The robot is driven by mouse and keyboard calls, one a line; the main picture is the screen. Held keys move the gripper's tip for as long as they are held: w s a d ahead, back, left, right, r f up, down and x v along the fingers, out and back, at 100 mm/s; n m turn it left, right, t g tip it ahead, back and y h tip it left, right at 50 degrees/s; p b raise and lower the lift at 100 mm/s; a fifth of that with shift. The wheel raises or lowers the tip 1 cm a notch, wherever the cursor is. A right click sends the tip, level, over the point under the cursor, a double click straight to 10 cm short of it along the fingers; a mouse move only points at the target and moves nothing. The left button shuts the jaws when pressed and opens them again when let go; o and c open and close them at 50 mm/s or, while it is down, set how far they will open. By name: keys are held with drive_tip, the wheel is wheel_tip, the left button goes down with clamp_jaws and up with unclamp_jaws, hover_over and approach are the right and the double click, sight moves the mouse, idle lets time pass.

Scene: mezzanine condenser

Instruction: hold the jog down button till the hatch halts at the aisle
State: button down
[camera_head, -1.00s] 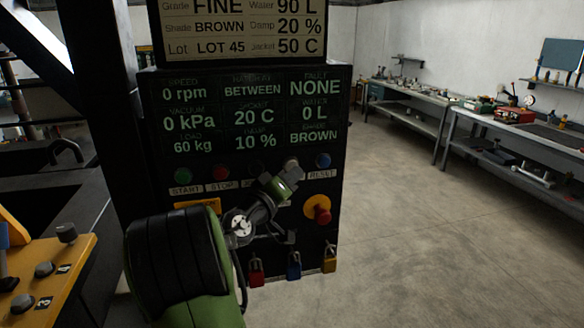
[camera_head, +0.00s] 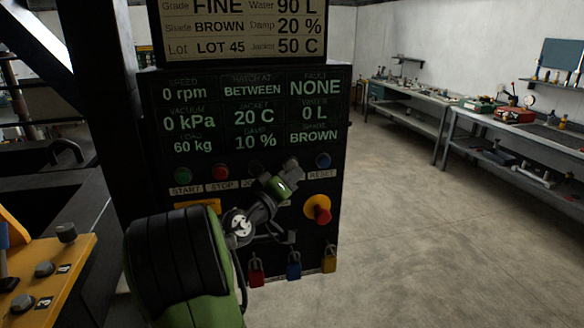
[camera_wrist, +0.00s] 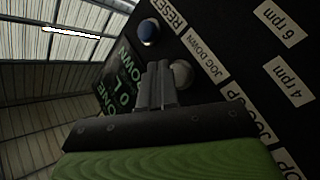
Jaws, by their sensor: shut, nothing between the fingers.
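The jog down button (camera_wrist: 183,73) is a round pale grey button beside its JOG DOWN label in the wrist view. In the head view my gripper mostly hides it. My gripper (camera_wrist: 158,72) is shut and empty, with its fingertips close beside the button in the wrist view. I cannot tell whether they touch it. In the head view my gripper (camera_head: 291,168) is in front of the panel's button row. The black control panel (camera_head: 245,215) carries a display whose HATCH AT field (camera_head: 253,90) reads BETWEEN. I cannot make out the hatch itself.
The blue reset button (camera_head: 323,160) is right of my gripper. A red mushroom button (camera_head: 318,209) on yellow sits below right. Green start (camera_head: 183,174) and red stop (camera_head: 220,172) buttons are left. Padlocks hang along the panel's bottom. The floor to the right is clear.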

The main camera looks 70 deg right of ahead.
drive_tip(key=shift+w+d, duration=0.1)
drive_tip(key=shift+w+d, duration=0.15)
drive_tip(key=shift+d, duration=0.1)
idle(0.3)
drive_tip(key=shift+w+d, duration=0.2)
drive_tip(key=shift+d, duration=0.2)
idle(0.5)
drive_tip(key=shift+a, duration=0.1)
idle(3.5)
drive_tip(key=shift+s+a+b, duration=0.4)
drive_tip(key=shift+a+b, duration=0.05)
drive_tip(key=shift+a, duration=0.2)
drive_tip(key=shift+s+a+b, duration=0.45)
drive_tip(key=shift+a, duration=0.25)
drive_tip(key=shift+s+a+b, duration=0.4)
drive_tip(key=shift+a, duration=0.35)
drive_tip(key=shift+s+a+b, duration=0.45)
drive_tip(key=shift+a, duration=0.25)
